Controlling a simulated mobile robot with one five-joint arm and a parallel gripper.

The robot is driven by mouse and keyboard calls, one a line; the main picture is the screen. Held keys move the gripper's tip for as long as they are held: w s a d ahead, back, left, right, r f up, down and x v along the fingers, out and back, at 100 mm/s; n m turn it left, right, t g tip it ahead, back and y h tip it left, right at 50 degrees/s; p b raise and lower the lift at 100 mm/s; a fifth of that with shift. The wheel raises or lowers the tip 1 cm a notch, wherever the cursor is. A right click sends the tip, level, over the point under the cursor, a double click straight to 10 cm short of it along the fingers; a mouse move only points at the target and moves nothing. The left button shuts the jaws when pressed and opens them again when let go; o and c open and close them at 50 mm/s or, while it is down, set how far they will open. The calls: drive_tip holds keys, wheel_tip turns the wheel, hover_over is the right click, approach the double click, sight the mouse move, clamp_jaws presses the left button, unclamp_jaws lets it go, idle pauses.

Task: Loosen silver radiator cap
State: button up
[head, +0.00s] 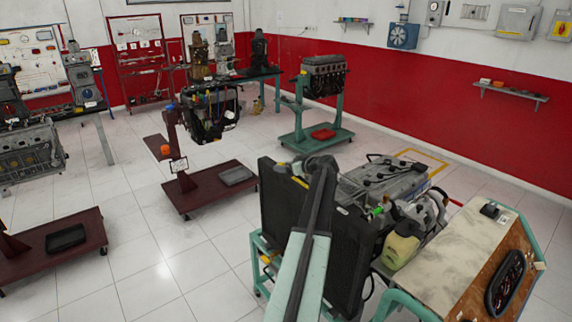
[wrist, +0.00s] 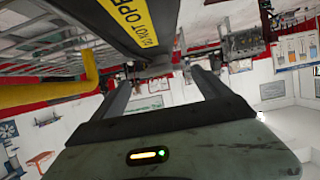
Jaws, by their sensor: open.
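The black radiator (head: 278,205) stands at the front of the engine trainer. A yellow warning label, partly reading "DO NOT OPE", lies on its dark top in the wrist view (wrist: 135,18). My gripper (wrist: 160,80) is open, its two fingers spread wide with nothing clearly held between them. In the head view my arm reaches over the radiator, and its end is by the radiator's top edge; the fingers cannot be made out there. I cannot clearly pick out the silver cap in either view; my arm covers part of the radiator top.
The engine (head: 385,178) and a pale yellow-green reservoir (head: 402,245) stand right of the radiator. A wooden control panel (head: 490,275) is at the lower right. A yellow pipe (wrist: 50,95) runs at left in the wrist view. Tiled floor at left is partly free between red-brown stands (head: 215,192).

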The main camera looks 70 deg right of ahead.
drive_tip(key=p+v, duration=0.1)
drive_tip(key=v, duration=0.4)
drive_tip(key=shift+s+a+r+p, duration=0.15)
drive_tip(key=shift+s+r+p, duration=0.05)
drive_tip(key=shift+s+p, duration=0.1)
drive_tip(key=shift+w+f, duration=0.1)
